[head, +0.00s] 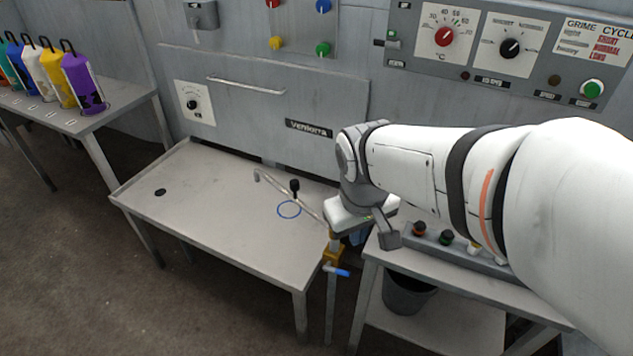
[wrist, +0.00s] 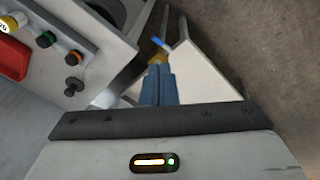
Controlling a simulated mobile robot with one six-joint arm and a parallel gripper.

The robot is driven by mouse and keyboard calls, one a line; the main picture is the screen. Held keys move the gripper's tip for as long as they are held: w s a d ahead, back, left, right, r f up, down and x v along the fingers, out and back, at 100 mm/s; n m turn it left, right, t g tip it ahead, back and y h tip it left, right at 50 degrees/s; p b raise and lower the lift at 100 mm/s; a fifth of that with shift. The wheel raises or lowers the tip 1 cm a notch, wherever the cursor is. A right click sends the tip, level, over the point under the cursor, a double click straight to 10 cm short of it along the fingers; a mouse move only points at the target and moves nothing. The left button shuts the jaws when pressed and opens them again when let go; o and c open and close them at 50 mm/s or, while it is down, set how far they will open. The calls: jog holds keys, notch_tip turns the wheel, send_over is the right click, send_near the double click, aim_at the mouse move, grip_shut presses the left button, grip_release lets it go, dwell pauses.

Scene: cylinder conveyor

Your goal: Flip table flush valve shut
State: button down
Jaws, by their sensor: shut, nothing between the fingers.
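The table flush valve (head: 333,256) is a yellow body on a vertical pipe at the table's front right corner. Its blue lever (head: 341,272) points right, crosswise to the pipe, in the head view. In the wrist view the yellow body (wrist: 157,59) and blue lever (wrist: 160,43) show just beyond my fingertips. My gripper (wrist: 158,72) is shut and empty, with its blue-grey fingers together. In the head view it is above and right of the lever, partly hidden by my wrist. I cannot tell whether the fingers touch the valve.
The steel table (head: 215,215) carries a bent spout (head: 272,183) and a black knob (head: 294,186). A side bench with coloured buttons (head: 445,237) stands right of the valve, above a dark bin (head: 408,293). Open floor (head: 180,310) lies in front of the table.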

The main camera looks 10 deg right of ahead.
aim_at(342, 271)
jog(key=w+a+f+n+g+h+b, duration=0.3)
jog(key=w+f+n+b, duration=0.4)
jog(key=w+f, duration=0.55)
jog(key=shift+n+t, duration=0.7)
jog(key=shift+n, duration=0.1)
jog(key=x, duration=0.5)
jog(key=s+a+b+x, duration=0.1)
jog(key=x, duration=0.9)
jog(key=shift+s+a+f, duration=0.25)
jog(key=shift+s+f, duration=0.1)
jog(key=shift+s, duration=0.05)
